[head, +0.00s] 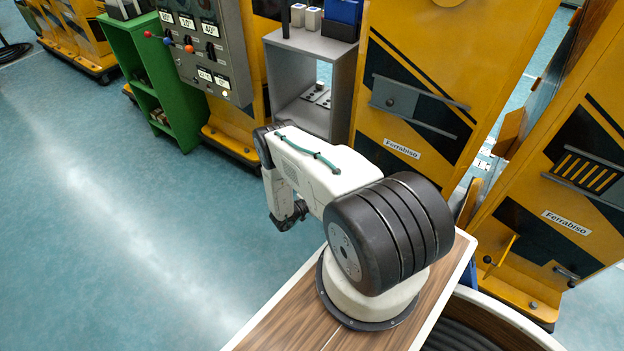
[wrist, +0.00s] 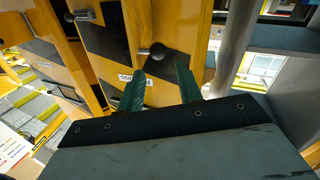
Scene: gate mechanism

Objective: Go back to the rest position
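My gripper (wrist: 160,78) shows in the wrist view as two dark green fingers standing apart, with nothing held between them. Beyond the fingers is a yellow panel with a dark stripe, a small white label and a dark round knob (wrist: 157,51). The knob appears beyond the fingertips, and I see no contact. In the head view my white and black arm is folded over the wood-topped base. Its dark end points down to the left of the base, and the fingers cannot be made out there.
Yellow Ferrabiso panels (head: 410,90) stand behind and to the right of my arm. A grey open cabinet (head: 283,85) stands behind the arm, with a grey control panel (head: 217,50) and green shelf (head: 135,60) to its left. The blue-green floor (head: 110,210) at left is clear.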

